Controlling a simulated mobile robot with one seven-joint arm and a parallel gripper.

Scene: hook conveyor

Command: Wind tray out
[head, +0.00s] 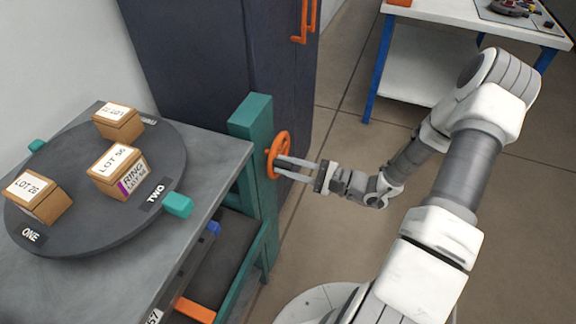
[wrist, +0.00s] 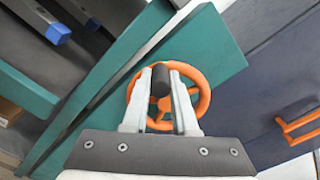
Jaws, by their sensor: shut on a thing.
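An orange handwheel (head: 281,153) is mounted on a teal post (head: 252,122) beside the grey table. My gripper (head: 281,166) reaches it from the right. In the wrist view the handwheel (wrist: 204,92) fills the middle, and my gripper (wrist: 160,78) is shut on its dark knob (wrist: 174,80). The tray (head: 222,262) appears to be the dark surface low beside the table, within a teal frame. Part of it is hidden under the table edge. In the wrist view a dark surface with a blue block (wrist: 57,34) shows at the upper left.
A dark round turntable (head: 85,212) on the grey table (head: 222,160) carries labelled boxes (head: 118,170). A dark cabinet (head: 215,60) with orange handles (head: 304,22) stands behind the post. A white workbench (head: 430,70) stands at the back right. The floor between is clear.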

